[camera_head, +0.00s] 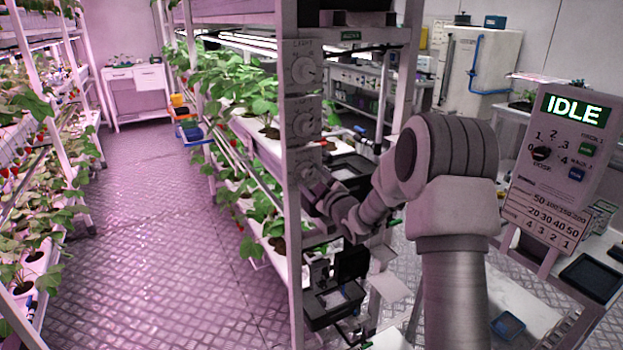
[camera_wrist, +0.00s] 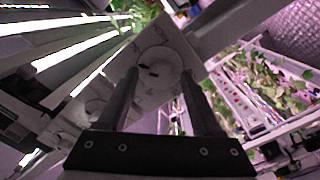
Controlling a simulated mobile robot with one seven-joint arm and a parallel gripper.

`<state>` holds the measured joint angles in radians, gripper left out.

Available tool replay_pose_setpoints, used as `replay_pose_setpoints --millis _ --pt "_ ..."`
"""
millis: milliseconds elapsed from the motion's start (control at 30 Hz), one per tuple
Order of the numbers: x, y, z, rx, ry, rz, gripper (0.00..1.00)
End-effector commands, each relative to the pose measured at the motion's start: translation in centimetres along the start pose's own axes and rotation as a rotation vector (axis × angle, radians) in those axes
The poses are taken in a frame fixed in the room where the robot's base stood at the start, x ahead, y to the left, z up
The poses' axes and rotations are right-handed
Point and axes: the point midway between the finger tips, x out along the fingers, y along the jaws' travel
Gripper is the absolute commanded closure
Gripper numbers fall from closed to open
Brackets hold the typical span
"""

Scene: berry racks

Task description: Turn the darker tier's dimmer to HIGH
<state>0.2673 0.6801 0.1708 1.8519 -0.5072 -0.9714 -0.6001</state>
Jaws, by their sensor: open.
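Three light dimmer panels with round pale knobs run down the rack's front post in the head view: the top knob (camera_head: 304,70), the middle knob (camera_head: 303,120) and the bottom knob (camera_head: 308,170). My gripper (camera_head: 317,187) is at the bottom panel and partly covers it. In the wrist view a round pale knob (camera_wrist: 160,66) with a dark mark lies between the two open fingers of my gripper (camera_wrist: 159,75). Contact with the knob cannot be told. The dial settings are too small to read.
The plant rack's post (camera_head: 290,225) stands beside my arm, with strawberry plants (camera_head: 255,95) on its tiers. A control panel reading IDLE (camera_head: 570,150) stands at the right. The aisle floor (camera_head: 150,230) on the left is clear. Lit strips (camera_wrist: 80,45) show in the wrist view.

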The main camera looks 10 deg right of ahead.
Motion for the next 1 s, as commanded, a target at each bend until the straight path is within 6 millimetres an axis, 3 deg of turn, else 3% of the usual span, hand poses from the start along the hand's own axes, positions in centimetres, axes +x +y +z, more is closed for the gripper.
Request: replay_pose_setpoints --millis 267,667,1000 --pt "0.14 -0.04 0.03 0.001 -0.001 -0.001 0.33" --pt "0.12 -0.03 0.02 0.001 -0.001 0.000 1.00" --pt "0.11 -0.07 0.07 0.022 -0.001 -0.001 1.00"
